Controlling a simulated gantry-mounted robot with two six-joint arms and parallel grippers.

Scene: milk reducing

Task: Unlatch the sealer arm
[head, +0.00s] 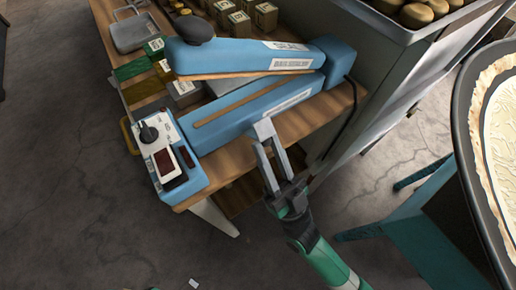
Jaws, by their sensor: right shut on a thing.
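The blue sealer has a long base (240,113) with a brown strip along its top. Its blue sealer arm (245,57) stands tilted up from the base, with an open wedge between them toward the left. The arm has a black knob (196,29) at its free left end and meets the hinge block (335,58) at the right. My right gripper (266,138) is at the near side of the base, shut on a small pale grey piece (263,128) there, which looks like the latch. Its exact contact is hard to see. My left gripper is out of view.
A control box (165,150) with a dial is at the sealer's left end. A cabinet with a tray of round loaves (417,15) stands right. A large round pan (460,120) is at far right.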

